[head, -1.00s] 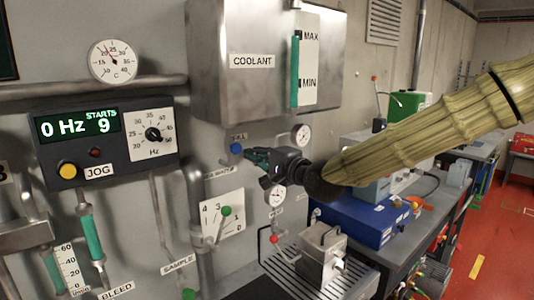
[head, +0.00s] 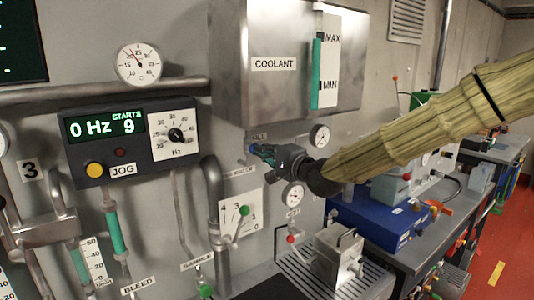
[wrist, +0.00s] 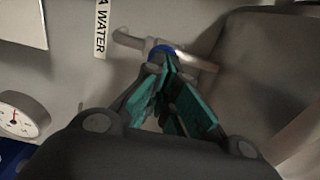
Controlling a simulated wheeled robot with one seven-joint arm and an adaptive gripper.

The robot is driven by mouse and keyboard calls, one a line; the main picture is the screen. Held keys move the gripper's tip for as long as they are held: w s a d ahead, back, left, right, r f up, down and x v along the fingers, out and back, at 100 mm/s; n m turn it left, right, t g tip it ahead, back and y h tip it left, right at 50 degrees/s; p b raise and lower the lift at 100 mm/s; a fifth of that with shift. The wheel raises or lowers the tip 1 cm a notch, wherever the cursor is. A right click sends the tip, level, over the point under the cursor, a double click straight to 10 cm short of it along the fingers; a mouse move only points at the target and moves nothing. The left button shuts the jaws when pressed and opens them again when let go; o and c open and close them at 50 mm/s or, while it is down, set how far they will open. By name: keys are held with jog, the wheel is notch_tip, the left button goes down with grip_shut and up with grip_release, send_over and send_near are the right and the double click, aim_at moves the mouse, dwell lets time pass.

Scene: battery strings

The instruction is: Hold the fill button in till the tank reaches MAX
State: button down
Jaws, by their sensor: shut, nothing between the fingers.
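The steel coolant tank (head: 285,75) hangs on the wall. Its sight gauge (head: 328,60) shows a green column whose top is close to the MAX mark; exact contact with the mark is too small to tell. My gripper (head: 262,151) is shut and empty, its teal fingertips at the fill button below the tank. In the wrist view the blue fill button (wrist: 161,50) sits on a pipe end right at the tips of my gripper (wrist: 160,66). They look to be touching; how far the button is pressed I cannot tell. The fingers partly cover it.
A control box (head: 120,140) with 0 Hz display and JOG button is at left. A bent grey pipe (head: 215,205) and a round gauge (head: 294,195) lie below my gripper. A bench with a blue case (head: 375,222) stands at right.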

jog(key=shift+w+a, duration=0.25)
jog(key=shift+w, duration=0.2)
jog(key=b+v, duration=0.4)
jog(key=v, duration=1)
